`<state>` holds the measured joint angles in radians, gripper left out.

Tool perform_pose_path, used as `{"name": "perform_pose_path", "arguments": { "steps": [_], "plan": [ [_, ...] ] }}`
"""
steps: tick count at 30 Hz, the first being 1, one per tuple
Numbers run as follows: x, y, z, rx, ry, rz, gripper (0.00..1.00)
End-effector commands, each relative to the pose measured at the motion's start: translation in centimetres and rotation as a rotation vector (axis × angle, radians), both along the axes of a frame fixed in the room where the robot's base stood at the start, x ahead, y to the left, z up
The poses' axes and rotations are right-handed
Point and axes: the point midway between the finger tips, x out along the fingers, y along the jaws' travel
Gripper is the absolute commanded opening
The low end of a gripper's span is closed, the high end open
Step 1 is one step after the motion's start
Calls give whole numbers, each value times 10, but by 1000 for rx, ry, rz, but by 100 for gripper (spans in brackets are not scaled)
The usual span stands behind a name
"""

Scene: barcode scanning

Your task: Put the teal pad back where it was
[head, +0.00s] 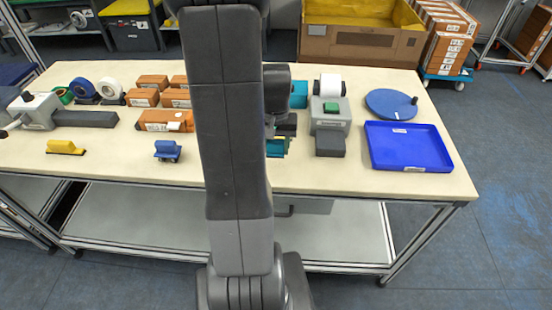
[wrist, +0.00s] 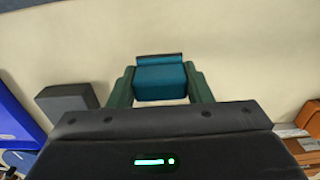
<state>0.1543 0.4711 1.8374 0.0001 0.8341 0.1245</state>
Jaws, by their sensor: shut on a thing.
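The teal pad (wrist: 161,80) sits between the two dark green fingers of my gripper (wrist: 161,85) in the wrist view, with the fingers against its left and right sides. In the head view the teal pad (head: 277,147) shows just right of my arm, near the front of the table. My gripper is shut on it. I cannot tell whether the pad touches the tabletop or hangs just above it. Much of the gripper is hidden behind my arm in the head view.
A grey device with a white roll (head: 330,115) stands right of the gripper, near a blue tray (head: 408,147) and a blue disc (head: 390,104). A blue-handled tool (head: 167,150) and a yellow one (head: 66,147) lie at the left front. Orange-brown boxes (head: 165,120) stand behind them.

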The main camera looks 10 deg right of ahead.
Motion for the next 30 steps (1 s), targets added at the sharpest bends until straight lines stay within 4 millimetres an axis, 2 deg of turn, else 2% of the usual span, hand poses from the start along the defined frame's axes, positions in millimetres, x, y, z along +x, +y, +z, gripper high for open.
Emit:
{"name": "perform_pose_path", "arguments": {
  "steps": [12,25,26,28,30],
  "plan": [
    [0,0,-43,1,2,-1,20],
    [0,0,-50,0,-1,-1,20],
    [0,0,-48,0,-1,-1,51],
    [0,0,-48,0,-1,-1,65],
    [0,0,-48,0,-1,-1,67]
  ]
}}
